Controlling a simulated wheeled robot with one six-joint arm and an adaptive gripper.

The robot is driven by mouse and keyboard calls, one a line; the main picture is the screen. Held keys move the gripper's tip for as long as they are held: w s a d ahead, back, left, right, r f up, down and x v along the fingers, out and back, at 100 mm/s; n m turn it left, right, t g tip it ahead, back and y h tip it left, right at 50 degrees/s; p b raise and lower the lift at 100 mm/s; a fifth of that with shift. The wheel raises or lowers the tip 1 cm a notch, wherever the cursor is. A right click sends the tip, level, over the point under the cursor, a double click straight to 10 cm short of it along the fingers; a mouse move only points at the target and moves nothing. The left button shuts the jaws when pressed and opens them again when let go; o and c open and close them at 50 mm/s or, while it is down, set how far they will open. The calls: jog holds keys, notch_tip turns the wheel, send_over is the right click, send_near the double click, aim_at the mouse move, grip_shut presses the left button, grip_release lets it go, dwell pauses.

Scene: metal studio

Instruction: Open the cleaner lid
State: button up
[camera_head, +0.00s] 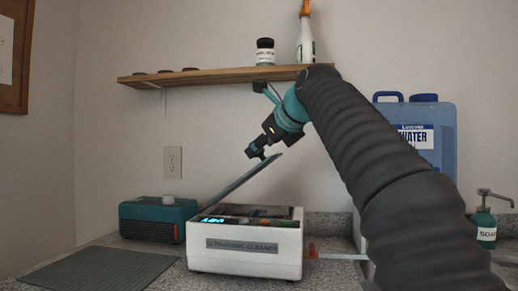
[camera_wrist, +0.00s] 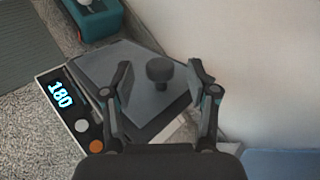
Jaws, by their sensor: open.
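The ultrasonic cleaner (camera_head: 245,250) is a white box with a dark top and a lit display. Its grey lid (camera_head: 236,182) is tilted steeply up, with its lower end at the box's left side and its upper end raised to the right. In the wrist view the lid (camera_wrist: 100,66) carries a dark round knob (camera_wrist: 159,88). My gripper (camera_head: 257,151) is at the raised end of the lid. In the wrist view my gripper (camera_wrist: 162,80) is open, with one finger on each side of the knob and visible gaps between. The cleaner's display (camera_wrist: 59,95) reads 180.
A teal device (camera_head: 158,218) stands left of the cleaner, behind a grey mat (camera_head: 95,270). A red-handled tap (camera_head: 312,250) is at the cleaner's right. A blue water jug (camera_head: 430,140) and soap bottle (camera_head: 484,228) stand farther right. A wooden shelf (camera_head: 215,76) hangs above.

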jog(key=v, duration=1)
